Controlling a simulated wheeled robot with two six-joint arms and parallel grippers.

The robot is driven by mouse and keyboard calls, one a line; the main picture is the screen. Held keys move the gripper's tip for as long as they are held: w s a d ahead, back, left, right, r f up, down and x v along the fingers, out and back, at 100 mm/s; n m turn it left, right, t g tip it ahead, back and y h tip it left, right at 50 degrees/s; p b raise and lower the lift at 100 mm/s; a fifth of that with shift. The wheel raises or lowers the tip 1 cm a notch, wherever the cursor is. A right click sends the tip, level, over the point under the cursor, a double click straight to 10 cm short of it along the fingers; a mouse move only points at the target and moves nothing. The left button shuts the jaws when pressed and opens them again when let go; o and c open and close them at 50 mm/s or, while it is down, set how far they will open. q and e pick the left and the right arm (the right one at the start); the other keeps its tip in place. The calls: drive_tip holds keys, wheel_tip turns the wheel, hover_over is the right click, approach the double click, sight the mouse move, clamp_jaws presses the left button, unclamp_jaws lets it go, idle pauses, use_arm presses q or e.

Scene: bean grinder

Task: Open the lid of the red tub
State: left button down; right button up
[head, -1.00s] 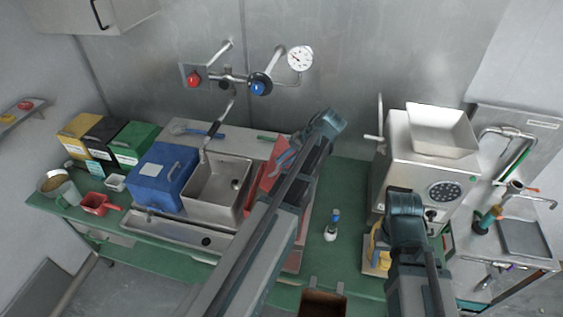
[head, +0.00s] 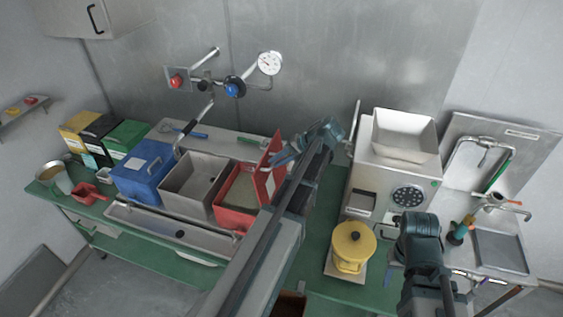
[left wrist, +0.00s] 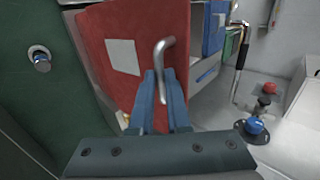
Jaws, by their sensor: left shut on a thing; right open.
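The red tub (head: 240,190) stands right of the steel basin in the head view, its inside showing, with brownish contents. Its red lid (head: 266,180) stands steeply tilted up at the tub's right side. In the left wrist view the lid (left wrist: 112,45) has a pale square label and a bent metal handle (left wrist: 163,48). My left gripper (head: 286,157) is shut on this handle; its blue fingers (left wrist: 160,90) close around its lower part. My right gripper (head: 418,228) is at the lower right, apart from the tub; its fingers are mostly hidden.
The steel basin (head: 171,193) and blue tub (head: 140,172) stand left of the red tub. A yellow container (head: 351,246) stands on a small platform. The grinder (head: 370,175) stands at right. My left arm covers the counter between.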

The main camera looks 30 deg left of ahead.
use_arm(q)
drive_tip(key=d, duration=0.2)
drive_tip(key=w+d+f, duration=0.1)
drive_tip(key=shift+d+b, duration=0.3)
drive_tip(key=shift+d, duration=0.05)
use_arm(e)
drive_tip(key=shift+w+d+f, duration=0.1)
drive_tip(key=shift+d+f, duration=0.3)
use_arm(q)
drive_tip(key=c, duration=0.9)
unclamp_jaws()
drive_tip(key=shift+w+a+f, duration=0.1)
drive_tip(key=shift+w+a, duration=0.05)
use_arm(e)
drive_tip(key=shift+w+a, duration=0.1)
use_arm(q)
drive_tip(key=p+v, duration=1)
drive_tip(key=v, duration=0.4)
drive_tip(key=shift+a, duration=0.1)
use_arm(e)
wheel_tip(320, 180, up, 10)
